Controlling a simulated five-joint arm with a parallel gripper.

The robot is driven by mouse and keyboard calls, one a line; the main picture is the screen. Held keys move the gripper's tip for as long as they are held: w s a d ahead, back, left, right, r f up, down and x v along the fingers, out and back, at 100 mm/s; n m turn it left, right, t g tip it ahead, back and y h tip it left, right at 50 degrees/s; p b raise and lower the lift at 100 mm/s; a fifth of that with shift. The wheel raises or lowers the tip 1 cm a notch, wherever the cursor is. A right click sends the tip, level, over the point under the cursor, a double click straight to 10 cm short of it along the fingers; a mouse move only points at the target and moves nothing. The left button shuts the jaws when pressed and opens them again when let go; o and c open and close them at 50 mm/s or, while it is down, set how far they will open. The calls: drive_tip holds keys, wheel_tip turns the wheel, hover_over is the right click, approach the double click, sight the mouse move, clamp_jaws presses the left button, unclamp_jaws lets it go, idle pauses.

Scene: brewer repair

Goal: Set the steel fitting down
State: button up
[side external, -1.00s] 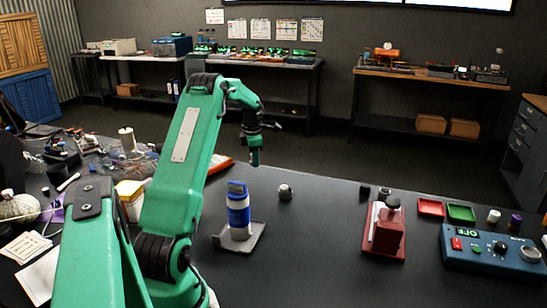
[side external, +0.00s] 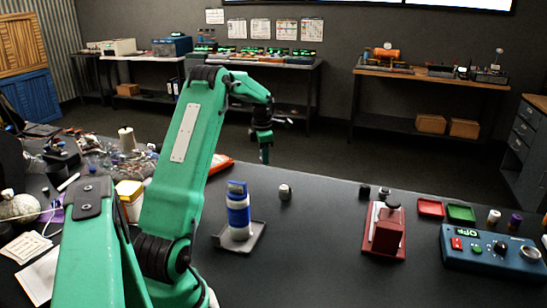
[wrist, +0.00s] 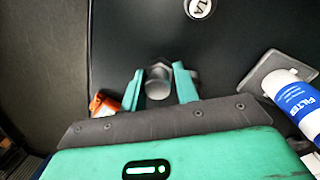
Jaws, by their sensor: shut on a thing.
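The steel fitting (wrist: 158,82) is a grey rounded piece between my two green fingers in the wrist view. My gripper (wrist: 159,88) is shut on it. In the side view my gripper (side external: 265,155) points down and hangs above the far edge of the dark bench, left of and beyond the small round cap. The fitting is too small or hidden to make out there.
A blue and white filter bottle (side external: 238,212) stands on a grey plate (side external: 252,242). A small round cap (side external: 285,192) marked 1A (wrist: 200,8) stands nearby. A red stand (side external: 384,235) and blue control box (side external: 492,248) are at right. Bench centre is clear.

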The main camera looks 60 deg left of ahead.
drive_tip(key=w+d+m, duration=0.4)
drive_tip(key=w+d, duration=1.3)
hover_over(309, 185)
wheel_tip(309, 185, down, 7)
drive_tip(key=shift+s+d+r, duration=0.1)
drive_tip(key=shift+r, duration=0.05)
drive_tip(key=shift+f, duration=2)
drive_tip(key=shift+f, duration=0.1)
drive_tip(key=o, duration=1)
